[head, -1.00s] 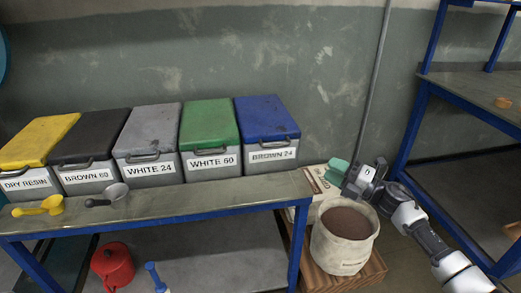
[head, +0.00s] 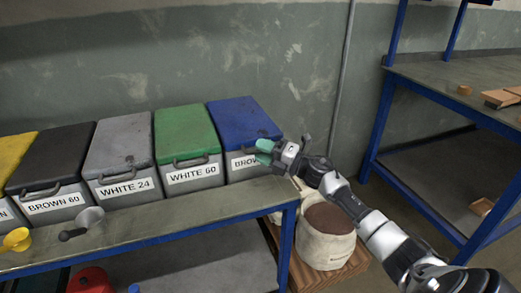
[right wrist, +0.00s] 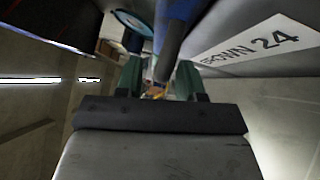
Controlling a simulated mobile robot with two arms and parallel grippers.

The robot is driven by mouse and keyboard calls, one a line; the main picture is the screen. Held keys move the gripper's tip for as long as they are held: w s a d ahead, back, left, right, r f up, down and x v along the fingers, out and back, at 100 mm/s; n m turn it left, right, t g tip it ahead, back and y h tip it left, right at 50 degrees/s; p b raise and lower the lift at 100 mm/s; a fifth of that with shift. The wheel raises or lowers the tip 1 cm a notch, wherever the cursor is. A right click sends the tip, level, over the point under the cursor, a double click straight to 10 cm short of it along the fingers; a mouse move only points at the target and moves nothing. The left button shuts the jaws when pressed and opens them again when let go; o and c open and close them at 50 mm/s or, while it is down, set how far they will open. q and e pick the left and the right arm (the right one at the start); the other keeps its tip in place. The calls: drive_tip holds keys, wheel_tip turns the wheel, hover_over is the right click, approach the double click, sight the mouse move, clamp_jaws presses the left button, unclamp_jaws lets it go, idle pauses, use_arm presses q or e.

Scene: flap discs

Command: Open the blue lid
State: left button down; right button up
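The blue lid (head: 243,122) lies closed on the grey bin labelled BROWN 24 (head: 238,167), the rightmost in the row on the table. My right gripper (head: 264,152), with green fingers, is at the front right of this bin, by the lid's front edge. My left gripper is not in view.
The green-lidded bin (head: 185,132) stands close on the left, with grey, black and yellow lids beyond. A grey scoop (head: 88,220) and a yellow scoop (head: 17,239) lie on the table (head: 190,215). A filled bag (head: 325,240) stands below its right end.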

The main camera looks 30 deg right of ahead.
drive_tip(key=shift+w+a, duration=0.2)
drive_tip(key=shift+w, duration=0.2)
drive_tip(key=shift+c, duration=0.5)
clamp_jaws()
drive_tip(key=shift+r, duration=0.1)
